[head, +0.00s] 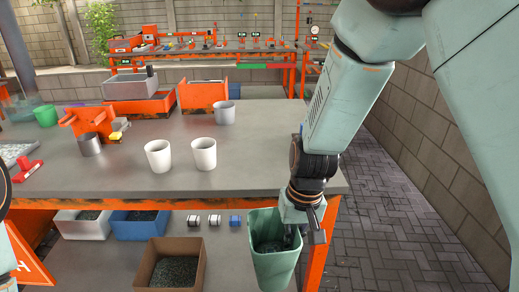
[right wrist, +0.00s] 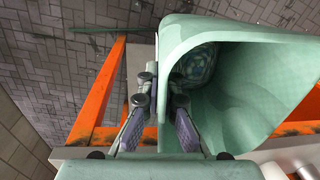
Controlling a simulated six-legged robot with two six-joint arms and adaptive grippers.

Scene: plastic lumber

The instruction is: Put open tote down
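The open tote (head: 272,265) is a pale green, tapered bin with dark grains inside. In the head view it hangs upright or nearly so at the front right corner of the workbench, and its base is cut off by the frame. My right gripper (head: 303,228) is at its right rim. In the right wrist view my right gripper (right wrist: 160,115) has one finger on each side of the wall of the tote (right wrist: 235,110) and appears shut on it. Only a sliver of my left arm shows at the left edge; its gripper is out of view.
The grey workbench (head: 255,160) holds two white cups (head: 181,154), a grey cup (head: 224,112) and orange holders. The lower shelf (head: 105,262) holds a cardboard box (head: 172,262), a blue bin (head: 138,224) and small rolls. A brick wall (head: 425,145) stands right; paving between is clear.

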